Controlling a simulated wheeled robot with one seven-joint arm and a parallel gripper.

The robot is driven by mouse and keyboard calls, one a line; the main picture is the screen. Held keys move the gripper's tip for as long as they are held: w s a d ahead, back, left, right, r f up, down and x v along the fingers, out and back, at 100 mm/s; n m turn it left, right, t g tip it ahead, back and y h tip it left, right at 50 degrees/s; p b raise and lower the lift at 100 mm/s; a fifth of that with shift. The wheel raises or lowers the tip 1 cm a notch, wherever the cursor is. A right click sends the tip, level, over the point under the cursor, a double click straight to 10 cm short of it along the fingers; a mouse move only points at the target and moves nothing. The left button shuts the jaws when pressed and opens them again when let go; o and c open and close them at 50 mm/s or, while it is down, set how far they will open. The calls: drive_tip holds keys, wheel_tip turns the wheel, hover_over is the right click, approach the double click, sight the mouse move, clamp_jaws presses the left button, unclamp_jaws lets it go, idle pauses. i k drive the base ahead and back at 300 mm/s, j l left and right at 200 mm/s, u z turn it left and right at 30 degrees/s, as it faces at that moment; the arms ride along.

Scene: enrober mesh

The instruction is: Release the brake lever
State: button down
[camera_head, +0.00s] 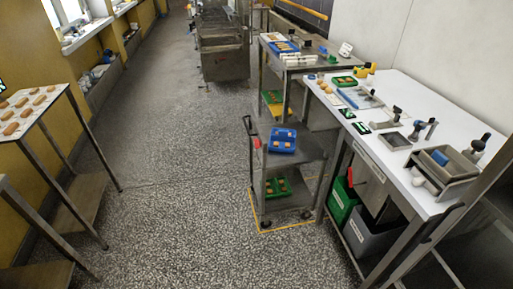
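A small trolley (268,162) with steel shelves stands on the floor beside the white workbench, inside a yellow floor outline. A small red part (257,143) shows on its left upright, below the dark handle. It may be the brake lever, but it is too small to tell its position. Another red part (350,177) shows under the front edge of the workbench, and I cannot tell what it is. The trolley's wheels are small and dark near the floor. My gripper is not in view.
The trolley carries a blue tray (283,141) above and a green tray (277,187) below. The white workbench (387,92) holds tools and boxes, with bins beneath. Steel tables (48,92) stand at left. The speckled floor (185,170) between is clear.

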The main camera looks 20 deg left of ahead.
sight(258, 143)
drive_tip(key=i+j, duration=1.2)
drive_tip(key=j, duration=0.15)
